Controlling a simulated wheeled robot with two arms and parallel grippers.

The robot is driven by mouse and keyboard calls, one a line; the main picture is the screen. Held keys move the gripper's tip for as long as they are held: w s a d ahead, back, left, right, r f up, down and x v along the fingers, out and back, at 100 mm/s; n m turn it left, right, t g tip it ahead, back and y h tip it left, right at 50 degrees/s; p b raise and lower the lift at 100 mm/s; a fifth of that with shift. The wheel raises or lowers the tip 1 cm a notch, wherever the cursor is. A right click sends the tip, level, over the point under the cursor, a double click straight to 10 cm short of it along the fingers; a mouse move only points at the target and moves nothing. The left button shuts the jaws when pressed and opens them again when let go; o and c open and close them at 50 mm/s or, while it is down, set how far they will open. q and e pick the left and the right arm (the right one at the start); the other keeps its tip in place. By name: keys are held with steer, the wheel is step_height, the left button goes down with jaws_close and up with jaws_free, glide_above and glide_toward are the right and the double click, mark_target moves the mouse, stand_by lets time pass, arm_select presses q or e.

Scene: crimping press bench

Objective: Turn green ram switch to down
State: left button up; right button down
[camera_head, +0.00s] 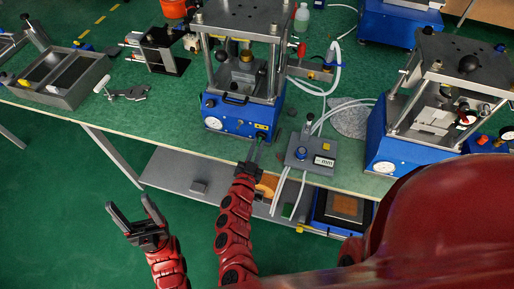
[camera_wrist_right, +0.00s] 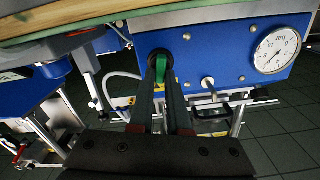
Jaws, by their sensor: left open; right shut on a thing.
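The green ram switch (camera_wrist_right: 161,68) is on the blue front panel of the middle press (camera_head: 240,115). In the right wrist view its green lever stands between the fingertips of my right gripper (camera_wrist_right: 161,82), which is shut on it. The fingers partly hide the lever, so its exact setting is hard to tell. In the head view my right gripper (camera_head: 257,152) reaches up to the right part of that panel. My left gripper (camera_head: 130,212) is open and empty, over the floor in front of the bench.
A pressure gauge (camera_wrist_right: 278,50) and a small silver toggle (camera_wrist_right: 208,83) sit on the same panel. A grey control box (camera_head: 310,152) with hoses stands just right of my right gripper. Another blue press (camera_head: 395,140) is further right. Grey trays (camera_head: 75,97) lie at the left.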

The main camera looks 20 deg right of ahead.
steer(key=m+b, duration=0.2)
steer(key=m, duration=0.1)
steer(key=m+b, duration=0.1)
steer(key=shift+s+d+f+m, duration=0.1)
steer(key=shift+f+m, duration=0.2)
steer(key=shift+d+m+b, duration=0.1)
steer(key=shift+m+b, duration=1.75)
steer(key=shift+m, duration=0.35)
steer(key=c, duration=0.9)
jaws_free()
steer(key=shift+r, duration=0.1)
steer(key=p+v, duration=0.1)
steer(key=v, duration=1.6)
steer(key=shift+s, duration=0.25)
